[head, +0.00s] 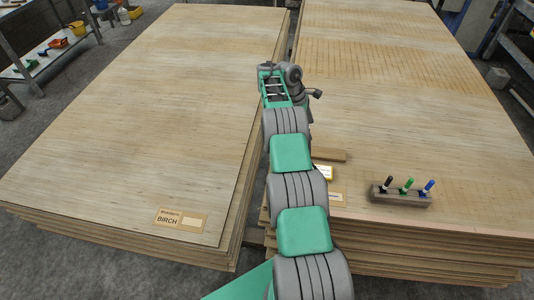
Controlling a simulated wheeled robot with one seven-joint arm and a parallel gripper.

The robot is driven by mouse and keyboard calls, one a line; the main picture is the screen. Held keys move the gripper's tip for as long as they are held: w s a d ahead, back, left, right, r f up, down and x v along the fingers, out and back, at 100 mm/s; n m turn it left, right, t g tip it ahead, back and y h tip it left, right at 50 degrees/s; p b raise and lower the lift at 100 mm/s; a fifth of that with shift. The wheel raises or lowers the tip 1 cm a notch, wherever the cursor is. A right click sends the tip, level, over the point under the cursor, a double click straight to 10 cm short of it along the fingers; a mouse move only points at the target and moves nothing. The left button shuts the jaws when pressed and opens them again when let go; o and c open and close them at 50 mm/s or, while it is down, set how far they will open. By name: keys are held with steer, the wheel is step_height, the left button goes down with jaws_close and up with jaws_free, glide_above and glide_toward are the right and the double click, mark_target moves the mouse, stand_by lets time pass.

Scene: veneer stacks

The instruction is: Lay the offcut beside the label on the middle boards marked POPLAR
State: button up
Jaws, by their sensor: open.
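A thin wooden strip (329,155), which looks like the offcut, lies on the right-hand board stack (420,130), its left end hidden behind my arm. Nearer the front edge of that stack is a tan label (337,199), mostly covered by my arm, so I cannot read POPLAR on it. My gripper (316,94) is open, farther back near the gap between the stacks, and apart from the strip. Its fingers are small and hard to make out.
The left stack (150,110) carries a label reading BIRCH (181,220). A dark block holding several markers (401,194) stands right of the strip. A narrow gap separates the stacks. Shelving (45,50) stands at the left. The right stack's middle is clear.

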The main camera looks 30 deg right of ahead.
steer(key=a+r+m+t, duration=0.4)
steer(key=a+r, duration=1.5)
steer(key=r, duration=0.1)
steer(key=s+a+f+m+t+y, duration=0.1)
steer(key=s+a+m, duration=0.4)
steer(key=s+a, duration=1.6)
steer(key=shift+a+m+t+y, duration=0.25)
steer(key=shift+t+y, duration=0.35)
steer(key=shift+y, duration=0.6)
steer(key=shift+d, duration=0.15)
